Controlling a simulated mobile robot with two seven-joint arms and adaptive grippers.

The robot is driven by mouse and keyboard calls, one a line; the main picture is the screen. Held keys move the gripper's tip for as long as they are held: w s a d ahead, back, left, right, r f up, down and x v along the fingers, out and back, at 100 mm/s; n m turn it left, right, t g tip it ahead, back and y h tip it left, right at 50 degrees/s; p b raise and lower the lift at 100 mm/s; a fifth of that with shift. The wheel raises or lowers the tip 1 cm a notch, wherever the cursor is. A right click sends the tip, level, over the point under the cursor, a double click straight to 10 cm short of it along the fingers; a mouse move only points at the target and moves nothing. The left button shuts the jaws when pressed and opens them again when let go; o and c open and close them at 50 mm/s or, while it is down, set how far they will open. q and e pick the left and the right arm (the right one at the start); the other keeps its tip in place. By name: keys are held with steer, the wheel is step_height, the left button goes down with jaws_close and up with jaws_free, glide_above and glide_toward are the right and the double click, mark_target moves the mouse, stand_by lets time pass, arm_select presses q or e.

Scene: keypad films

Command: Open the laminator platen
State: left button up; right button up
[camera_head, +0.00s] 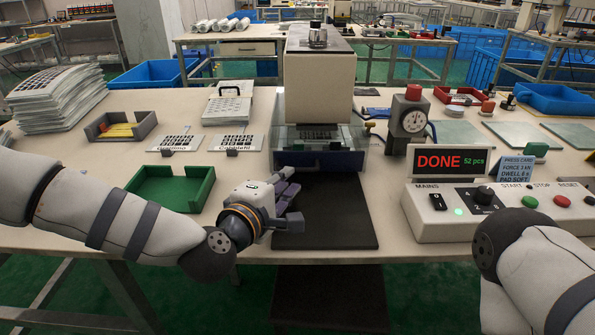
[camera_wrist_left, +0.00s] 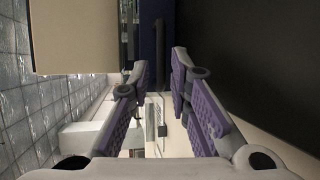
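The laminator press (camera_head: 318,85) stands at the back middle of the table. It has a cream upper housing, a clear guard and a dark blue lower front (camera_head: 345,160). The lower front looks closed in the head view. My left gripper (camera_head: 296,205) is in front of it, over the left edge of the black mat (camera_head: 340,215). Its purple-padded fingers are apart and empty. In the left wrist view, the open fingers (camera_wrist_left: 160,75) point at the dark blue front (camera_wrist_left: 151,15), where a dark bar-like handle (camera_wrist_left: 158,55) shows. My right gripper is out of view.
A control box (camera_head: 450,222) with buttons and a "DONE 52 pcs" display (camera_head: 447,162) stands at right. A gauge (camera_head: 411,122) stands beside the press. A green tray (camera_head: 172,188), a grey tray (camera_head: 145,122) and keypad films (camera_head: 235,142) lie at left.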

mark_target(298, 171)
arm_select(q)
steer(key=x, duration=0.5)
steer(key=shift+w+d+f, duration=0.15)
steer(key=shift+w+f, duration=0.05)
steer(key=shift+w, duration=0.05)
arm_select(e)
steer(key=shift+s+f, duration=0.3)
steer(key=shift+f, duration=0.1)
arm_select(q)
jaws_close()
